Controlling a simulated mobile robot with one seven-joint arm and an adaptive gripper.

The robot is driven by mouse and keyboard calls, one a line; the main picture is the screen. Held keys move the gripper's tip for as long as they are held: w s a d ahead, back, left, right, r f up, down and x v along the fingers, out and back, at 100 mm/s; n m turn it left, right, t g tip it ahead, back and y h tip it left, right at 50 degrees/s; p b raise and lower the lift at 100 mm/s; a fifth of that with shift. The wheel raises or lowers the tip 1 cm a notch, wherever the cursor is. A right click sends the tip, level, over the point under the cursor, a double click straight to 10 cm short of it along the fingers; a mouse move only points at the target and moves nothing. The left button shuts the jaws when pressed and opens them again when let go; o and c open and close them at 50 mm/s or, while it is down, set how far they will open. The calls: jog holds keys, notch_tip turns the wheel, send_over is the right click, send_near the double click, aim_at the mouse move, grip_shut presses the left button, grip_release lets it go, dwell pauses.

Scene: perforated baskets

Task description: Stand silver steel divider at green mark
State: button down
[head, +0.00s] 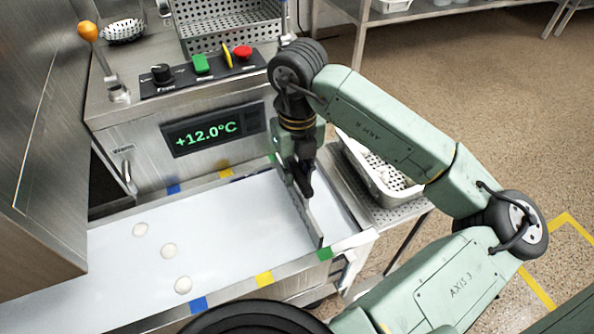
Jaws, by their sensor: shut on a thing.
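The silver steel divider (311,226) is a thin upright plate standing on edge across the white belt (235,215). My gripper (304,184) is shut on its upper edge near the middle. The divider's near end is close to the green mark (325,254) on the near rail. Its far end points toward the green mark (272,158) on the far rail and is partly hidden by my gripper. I cannot tell whether its lower edge touches the belt.
Blue (198,304) and yellow (264,279) marks are on the near rail. The machine with a +12.0°C display (212,129) stands behind. A perforated basket (364,168) sits to the right of the belt end.

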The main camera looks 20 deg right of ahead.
aim_at(297, 190)
jog(key=shift+f+b, duration=1.25)
jog(key=shift+b, duration=0.1)
jog(key=shift+f+b, duration=0.7)
jog(key=shift+b, duration=0.2)
jog(key=c, duration=1.4)
grip_release()
notch_tip(297, 190, up, 12)
jog(key=shift+r, duration=0.1)
